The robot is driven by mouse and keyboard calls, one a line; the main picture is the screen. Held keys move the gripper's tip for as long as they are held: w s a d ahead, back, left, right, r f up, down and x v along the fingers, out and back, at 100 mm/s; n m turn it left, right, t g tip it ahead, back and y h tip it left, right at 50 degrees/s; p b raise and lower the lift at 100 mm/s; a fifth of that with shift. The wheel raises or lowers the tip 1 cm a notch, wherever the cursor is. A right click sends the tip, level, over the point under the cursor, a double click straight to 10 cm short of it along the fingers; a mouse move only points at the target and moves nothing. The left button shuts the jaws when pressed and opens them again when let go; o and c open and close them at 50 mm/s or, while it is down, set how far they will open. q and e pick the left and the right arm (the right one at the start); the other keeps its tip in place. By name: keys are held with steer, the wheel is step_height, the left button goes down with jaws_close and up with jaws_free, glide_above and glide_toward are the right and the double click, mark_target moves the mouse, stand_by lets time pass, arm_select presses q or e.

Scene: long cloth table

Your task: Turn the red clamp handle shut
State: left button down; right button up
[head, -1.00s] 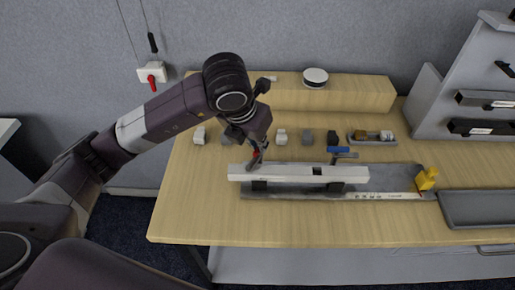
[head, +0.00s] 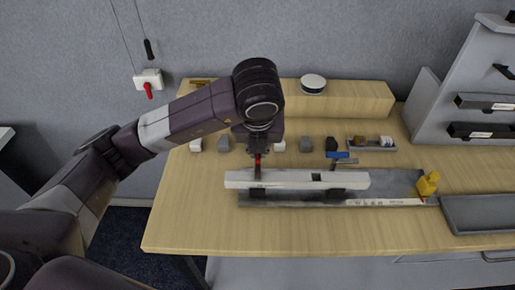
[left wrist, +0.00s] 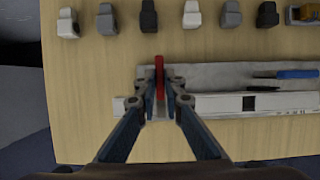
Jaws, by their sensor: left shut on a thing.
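The red clamp handle (head: 257,161) stands near the left end of a long pale rail (head: 290,181) on a grey plate (head: 388,183). In the left wrist view the red handle (left wrist: 159,72) is a narrow bar between my fingertips, pointing away from me. My left gripper (head: 257,158) reaches down over the rail and is shut on the handle; it also shows in the left wrist view (left wrist: 161,96). The handle's lower end is partly hidden by the fingers. My right gripper is not in view.
Several small blocks (head: 307,144) stand in a row behind the plate. A yellow bottle (head: 428,184) stands at the plate's right end, beside a grey tray (head: 483,212). The table front (head: 200,230) is clear.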

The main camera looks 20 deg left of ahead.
mark_target(258, 176)
arm_select(q)
steer(key=shift+w+r, duration=0.1)
steer(key=shift+r, duration=0.05)
steer(key=c, duration=2)
jaws_free()
steer(key=shift+c, duration=0.2)
steer(key=v, duration=1.2)
